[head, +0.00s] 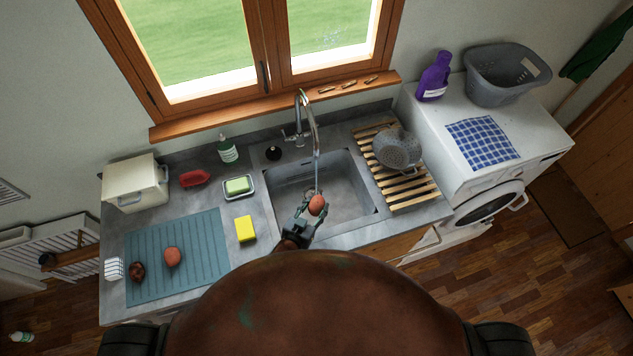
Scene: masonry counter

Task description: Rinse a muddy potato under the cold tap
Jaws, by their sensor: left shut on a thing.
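My left gripper (312,207) is shut on a reddish potato (317,205) and holds it over the grey sink basin (345,185). The held potato shows no clear mud on its visible side; its underside is hidden. The chrome tap (303,112) stands behind the basin with its spout above the potato. A thin pale line, which looks like running water, drops from the spout toward the potato. Two more potatoes lie on the blue-grey ribbed mat (200,235): a dark, muddy-looking one (137,271) and a redder one (172,256). My right gripper is not in view.
Left of the sink are a yellow sponge (245,228), a soap dish (238,187), a green bottle (228,150), a red brush-like item (194,178) and a cream bread bin (135,183). A grey colander (397,149) sits on a slatted wooden rack (408,186) to the right.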

